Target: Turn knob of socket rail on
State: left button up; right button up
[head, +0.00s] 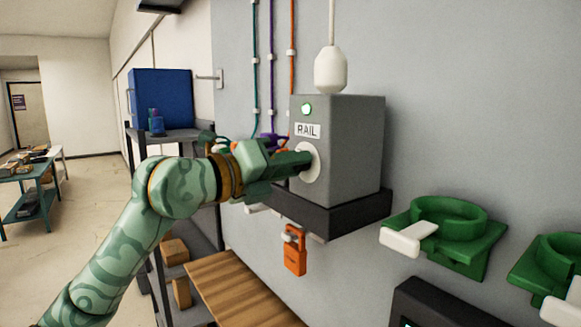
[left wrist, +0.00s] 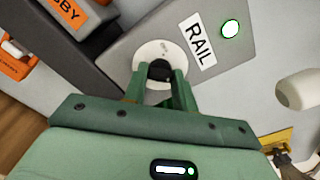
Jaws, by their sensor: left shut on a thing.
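The socket rail box (head: 350,140) is a grey box on the wall with a RAIL label (head: 307,131) and a lit green lamp (head: 306,108) above the label. Its knob (left wrist: 160,70) is dark and sits on a round white plate (head: 311,163). My left gripper (head: 300,160) reaches in from the left and is shut on the knob. In the left wrist view its two green fingers (left wrist: 162,82) stand on either side of the knob, and the lamp (left wrist: 230,29) shows green there too. The gripper partly hides the knob. My right gripper is not in view.
An orange tag (head: 295,252) hangs under the dark shelf (head: 335,210) that carries the box. Green holders (head: 450,230) stick out of the wall at the right. A wooden surface (head: 235,290) lies below. A rack with a blue box (head: 160,98) stands behind my arm.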

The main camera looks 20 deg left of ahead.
pick_arm(q)
jog(key=shift+f, duration=0.2)
jog(key=shift+c, duration=0.2)
jog(key=o, duration=1)
jog(key=shift+r, duration=0.1)
jog(key=b+v, duration=0.6)
jog(key=v, duration=1)
jog(key=shift+a, duration=0.15)
jog(key=shift+s, duration=0.15)
